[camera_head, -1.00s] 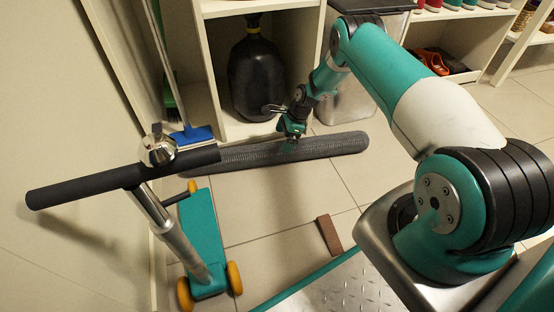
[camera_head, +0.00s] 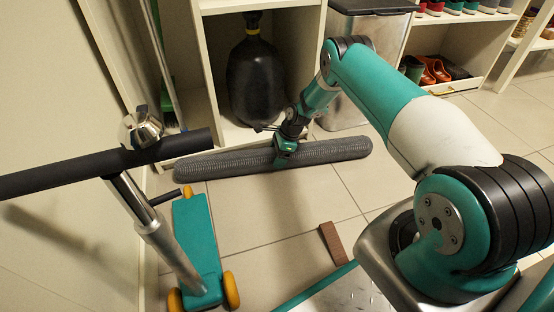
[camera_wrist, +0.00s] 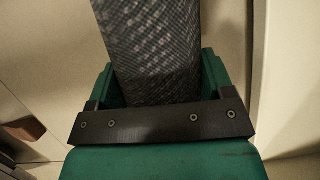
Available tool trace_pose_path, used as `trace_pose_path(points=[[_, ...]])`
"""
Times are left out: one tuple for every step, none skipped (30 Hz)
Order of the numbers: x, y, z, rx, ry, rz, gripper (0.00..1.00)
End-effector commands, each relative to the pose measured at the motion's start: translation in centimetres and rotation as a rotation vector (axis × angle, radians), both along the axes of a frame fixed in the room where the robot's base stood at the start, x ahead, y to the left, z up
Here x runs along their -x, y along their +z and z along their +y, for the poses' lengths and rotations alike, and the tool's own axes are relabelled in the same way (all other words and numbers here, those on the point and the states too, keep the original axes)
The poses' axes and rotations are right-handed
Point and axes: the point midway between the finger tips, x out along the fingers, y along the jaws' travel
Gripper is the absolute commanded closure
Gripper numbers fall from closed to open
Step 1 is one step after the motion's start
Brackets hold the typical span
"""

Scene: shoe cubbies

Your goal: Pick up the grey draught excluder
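The grey draught excluder (camera_head: 335,151) is a long, ribbed, dark grey tube lying crosswise before the shoe cubbies. My gripper (camera_head: 284,156) comes down on it from above, a little right of its middle. In the wrist view, the excluder (camera_wrist: 158,45) runs between the green fingers of my gripper (camera_wrist: 160,78) and fills the gap, with a finger against each side. The gripper looks shut on it. Whether the excluder touches the floor or hangs just above it is hard to tell.
A scooter with a teal deck (camera_head: 196,240) and black handlebar (camera_head: 90,165) stands at left. A brown block (camera_head: 332,243) lies on the tiles. The tiles at right are clear.

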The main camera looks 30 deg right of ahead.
Motion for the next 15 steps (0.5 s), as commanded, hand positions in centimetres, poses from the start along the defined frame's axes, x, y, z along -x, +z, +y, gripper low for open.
trace_pose_path(points=[[0.00,0.00,0.00,0.000,0.000,0.000,0.37],[0.00,0.01,0.00,0.000,0.000,0.000,0.44],[0.00,0.00,0.00,0.000,0.000,0.000,0.53],[0.00,0.00,0.00,0.000,0.000,0.000,0.60],[0.00,0.00,0.00,0.000,0.000,0.000,0.67],[0.00,0.00,0.00,0.000,0.000,0.000,0.76],[0.00,0.00,0.00,0.000,0.000,0.000,0.83],[-0.12,0.16,-0.01,-0.001,0.001,-0.004,0.84],[-0.12,0.16,-0.01,-0.001,0.001,-0.004,0.84],[-0.12,0.16,-0.01,-0.001,0.001,-0.004,0.84],[-0.12,0.16,-0.01,-0.001,0.001,-0.004,0.84],[-0.12,0.16,-0.01,-0.001,0.001,-0.004,0.84],[-0.12,0.17,-0.01,-0.001,0.001,-0.004,0.84],[-0.12,0.20,-0.01,-0.001,0.001,-0.004,0.84],[-0.13,0.28,-0.01,-0.001,0.001,-0.004,0.84]])
